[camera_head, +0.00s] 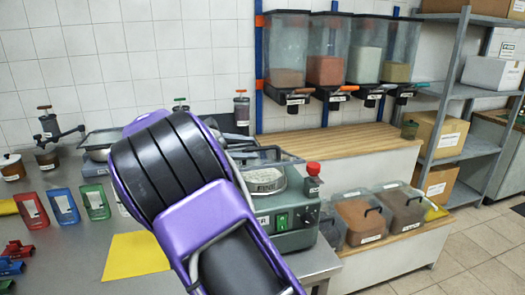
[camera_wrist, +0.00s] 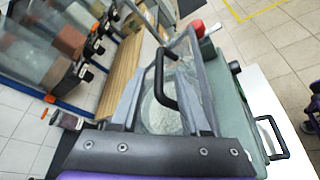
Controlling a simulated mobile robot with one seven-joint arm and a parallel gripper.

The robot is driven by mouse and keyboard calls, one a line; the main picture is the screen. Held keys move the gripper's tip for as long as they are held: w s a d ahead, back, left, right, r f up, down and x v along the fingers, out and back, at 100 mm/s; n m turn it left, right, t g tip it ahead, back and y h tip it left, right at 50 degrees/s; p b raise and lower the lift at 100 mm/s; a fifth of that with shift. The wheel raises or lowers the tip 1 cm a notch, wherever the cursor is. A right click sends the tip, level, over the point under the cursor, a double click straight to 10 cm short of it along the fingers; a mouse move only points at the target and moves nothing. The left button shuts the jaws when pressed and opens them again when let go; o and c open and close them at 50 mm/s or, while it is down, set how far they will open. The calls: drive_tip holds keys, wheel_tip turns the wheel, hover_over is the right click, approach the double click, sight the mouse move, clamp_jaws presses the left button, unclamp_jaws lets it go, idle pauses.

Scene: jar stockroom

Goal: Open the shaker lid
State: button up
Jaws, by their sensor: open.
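The shaker (camera_head: 290,238) is a green-grey machine with a green switch and a red knob, standing at the right end of the grey bench. Its lid (camera_head: 283,155) is a clear panel with a dark edge, lying over a round pale sieve (camera_head: 264,181). My arm covers the shaker's left part. In the wrist view the lid's black bar handle (camera_wrist: 159,80) rises in front of my gripper (camera_wrist: 165,60). The grey fingers are apart, one to each side of the handle. I cannot tell whether they touch it.
Clear bins of powder (camera_head: 324,70) hang on the wall above a wooden counter (camera_head: 335,142). Lidded tubs (camera_head: 360,218) stand right of the shaker. Metal shelves (camera_head: 452,110) stand at right.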

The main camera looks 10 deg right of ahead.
sight(263, 149)
drive_tip(key=x, duration=0.5)
drive_tip(key=shift+d, duration=0.15)
clamp_jaws()
idle(1.3)
